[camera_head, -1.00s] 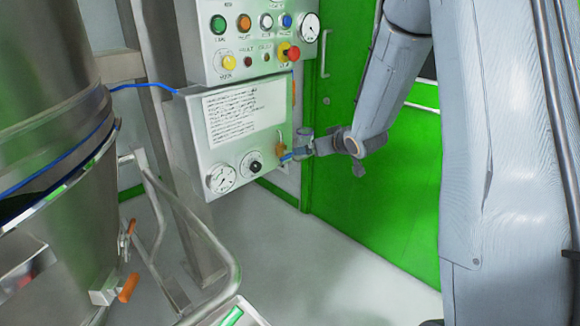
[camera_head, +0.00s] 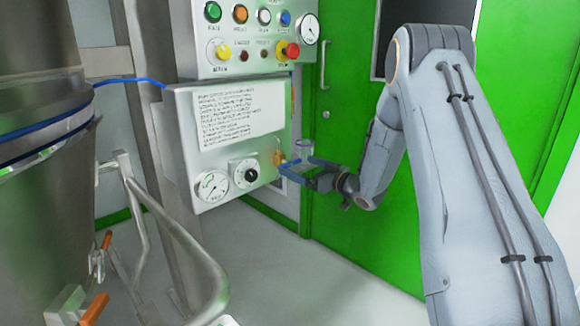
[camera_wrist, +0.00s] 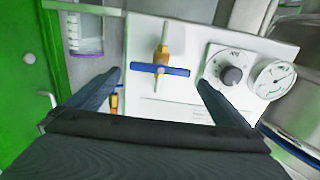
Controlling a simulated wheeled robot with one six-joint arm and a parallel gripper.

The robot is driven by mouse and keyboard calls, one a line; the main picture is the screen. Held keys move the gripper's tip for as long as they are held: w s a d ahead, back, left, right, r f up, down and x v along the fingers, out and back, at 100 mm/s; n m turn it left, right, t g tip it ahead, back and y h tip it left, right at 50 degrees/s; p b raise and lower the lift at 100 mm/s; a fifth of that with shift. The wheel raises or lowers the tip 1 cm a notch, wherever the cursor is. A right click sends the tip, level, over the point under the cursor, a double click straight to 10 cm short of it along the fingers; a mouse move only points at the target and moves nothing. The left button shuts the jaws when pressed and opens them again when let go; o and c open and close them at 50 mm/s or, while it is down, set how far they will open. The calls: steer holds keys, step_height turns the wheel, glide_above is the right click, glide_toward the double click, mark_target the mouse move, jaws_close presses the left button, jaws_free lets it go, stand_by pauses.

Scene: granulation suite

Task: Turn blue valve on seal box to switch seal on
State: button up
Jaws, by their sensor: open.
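The seal box (camera_head: 183,140) is a pale metal box with a text label, a gauge and a dial on its front. A brass-coloured valve body (camera_head: 278,157) sits at its right edge. In the wrist view the blue valve handle (camera_wrist: 160,70) is a straight bar lying crosswise over the yellow-brass stem (camera_wrist: 163,40). My gripper (camera_wrist: 159,80) is open, with one finger to each side of the handle's ends and apart from them. In the head view my gripper (camera_head: 302,172) is at the valve, and the handle is hard to make out there.
A button panel (camera_head: 225,62) is mounted above the box. A clear cup with purple marks (camera_wrist: 85,35) hangs beside the valve. A green door (camera_head: 350,235) stands behind my arm. A steel vessel (camera_head: 40,200) and bent tube frame (camera_head: 195,255) stand left. The floor below is open.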

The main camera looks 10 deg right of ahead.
mark_target(292, 163)
steer(key=x, duration=0.5)
steer(key=shift+w+a+b, duration=0.15)
steer(key=shift+w+b, duration=0.1)
steer(key=shift+b, duration=0.15)
steer(key=c, duration=0.9)
